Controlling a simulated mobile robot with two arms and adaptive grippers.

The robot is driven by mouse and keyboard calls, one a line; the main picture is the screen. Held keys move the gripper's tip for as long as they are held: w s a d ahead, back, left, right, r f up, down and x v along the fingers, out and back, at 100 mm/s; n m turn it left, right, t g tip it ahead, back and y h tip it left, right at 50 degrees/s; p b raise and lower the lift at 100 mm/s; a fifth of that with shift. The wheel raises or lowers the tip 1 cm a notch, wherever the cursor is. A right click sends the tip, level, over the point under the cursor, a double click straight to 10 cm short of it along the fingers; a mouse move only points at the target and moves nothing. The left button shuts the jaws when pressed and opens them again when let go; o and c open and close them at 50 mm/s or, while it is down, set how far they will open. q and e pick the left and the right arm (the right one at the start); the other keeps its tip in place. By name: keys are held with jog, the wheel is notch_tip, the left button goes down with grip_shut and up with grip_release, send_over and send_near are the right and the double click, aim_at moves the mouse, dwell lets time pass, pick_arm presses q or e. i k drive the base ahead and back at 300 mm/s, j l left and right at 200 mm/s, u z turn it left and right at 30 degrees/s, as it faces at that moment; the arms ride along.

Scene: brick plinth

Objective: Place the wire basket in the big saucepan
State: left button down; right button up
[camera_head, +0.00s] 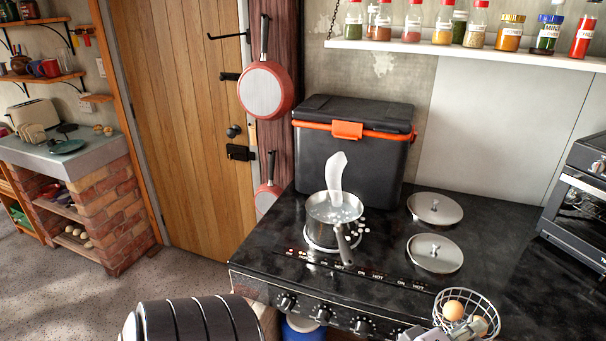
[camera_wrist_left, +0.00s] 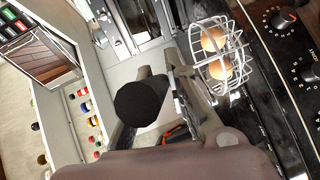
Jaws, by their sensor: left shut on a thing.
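The wire basket (camera_head: 492,308) is at the bottom right of the head view, over the stove's front edge. It holds brown eggs (camera_head: 453,310). The basket also shows in the left wrist view (camera_wrist_left: 197,45), with eggs inside. My left gripper (camera_head: 424,334) is at its left side and shut on it; the exact grip is partly hidden. The metal saucepan (camera_head: 333,213) stands on the stove's left hob, back and left of the basket, its handle pointing forward. A tall white shape rises from it. My right gripper is not in view.
Two round metal hob covers (camera_head: 435,208) (camera_head: 435,253) lie right of the saucepan. A black cool box (camera_head: 350,160) stands behind it. Small white bits lie beside the pan. An oven (camera_head: 583,200) stands at the right. A spice shelf (camera_head: 450,49) hangs above.

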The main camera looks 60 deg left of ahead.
aim_at(328, 242)
jog(key=k+l+u, duration=0.1)
jog(key=u, duration=1.2)
jog(key=k+l, duration=0.05)
jog(key=l, duration=0.05)
